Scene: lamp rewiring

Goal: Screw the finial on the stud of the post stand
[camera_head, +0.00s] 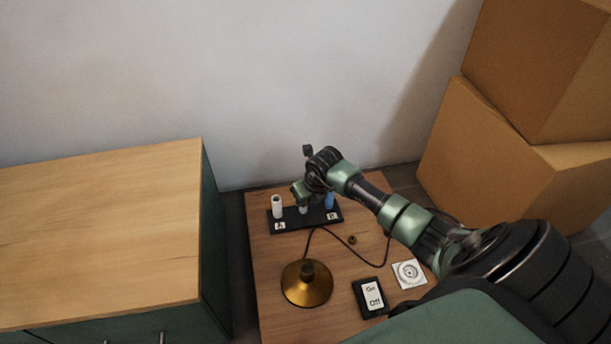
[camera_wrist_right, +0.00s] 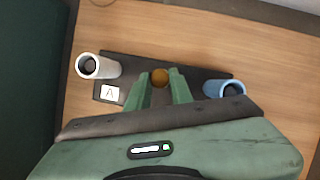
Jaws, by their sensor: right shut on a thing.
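The post stand is a black bar (camera_head: 290,222) on the small wooden table, with a white post (camera_head: 277,206) at its left and a blue post (camera_head: 329,200) at its right. My right gripper (camera_head: 303,208) is over the middle of the bar, between these posts. In the right wrist view my right gripper (camera_wrist_right: 160,88) is shut on the finial, a round brass-brown ball (camera_wrist_right: 160,76), which shows between the fingertips. The stud is hidden under the finial and fingers, so I cannot tell whether they touch. My left gripper is out of view.
A brass lamp base (camera_head: 307,287) with a dark cord stands in front. A small brass part (camera_head: 352,239), a black switch box (camera_head: 370,297) and a white card (camera_head: 409,273) lie to its right. A cabinet (camera_head: 100,230) stands left, cardboard boxes (camera_head: 500,150) right.

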